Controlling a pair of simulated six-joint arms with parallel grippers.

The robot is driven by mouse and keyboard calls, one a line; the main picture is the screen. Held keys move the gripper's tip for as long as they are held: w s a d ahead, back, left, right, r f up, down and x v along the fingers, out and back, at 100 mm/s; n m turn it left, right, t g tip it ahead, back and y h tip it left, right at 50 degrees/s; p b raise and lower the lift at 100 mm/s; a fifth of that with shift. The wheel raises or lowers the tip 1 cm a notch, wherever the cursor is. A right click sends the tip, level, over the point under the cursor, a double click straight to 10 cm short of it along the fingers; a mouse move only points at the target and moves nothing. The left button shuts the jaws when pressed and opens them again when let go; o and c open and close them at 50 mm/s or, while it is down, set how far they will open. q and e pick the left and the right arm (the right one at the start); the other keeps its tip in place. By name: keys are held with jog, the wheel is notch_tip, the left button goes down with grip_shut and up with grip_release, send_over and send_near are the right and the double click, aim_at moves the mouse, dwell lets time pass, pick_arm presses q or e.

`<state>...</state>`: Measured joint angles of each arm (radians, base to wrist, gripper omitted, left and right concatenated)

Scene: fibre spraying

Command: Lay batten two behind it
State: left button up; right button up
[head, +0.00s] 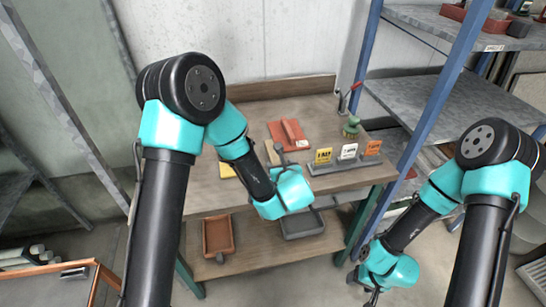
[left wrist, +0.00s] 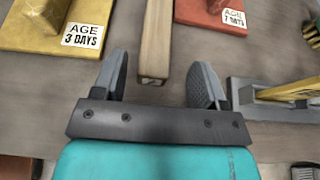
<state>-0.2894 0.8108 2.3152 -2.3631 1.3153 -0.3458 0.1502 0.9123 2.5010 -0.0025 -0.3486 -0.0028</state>
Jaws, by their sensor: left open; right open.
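A pale wooden batten (left wrist: 155,40) lies on the bench top in the left wrist view, its near end reaching between the fingers of my left gripper (left wrist: 160,85). The fingers are open, one each side of the batten, with gaps showing; I cannot tell their height above it. No number shows on the batten. In the head view my left gripper (head: 285,157) is over the bench, its hand partly hiding that area. My right gripper (head: 373,287) hangs low at the right, away from the bench, and is open. A second batten cannot be made out.
A yellow board (left wrist: 60,25) marked AGE 3 DAYS lies left of the batten, a red board (left wrist: 212,12) marked AGE 7 DAYS right. A grey card rack (head: 345,165) with several cards stands at right, a green-topped item (head: 351,127) behind. Trays sit on the lower shelf (head: 260,252).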

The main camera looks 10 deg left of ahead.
aim_at(276, 162)
pick_arm(q)
jog(key=shift+a+x, duration=0.1)
jog(key=shift+x, duration=1.05)
jog(key=shift+a+x, duration=0.15)
jog(key=shift+x, duration=1.05)
jog(key=shift+s+f, duration=0.1)
jog(key=shift+s, duration=0.05)
jog(key=shift+c, duration=0.4)
jog(key=c, duration=1)
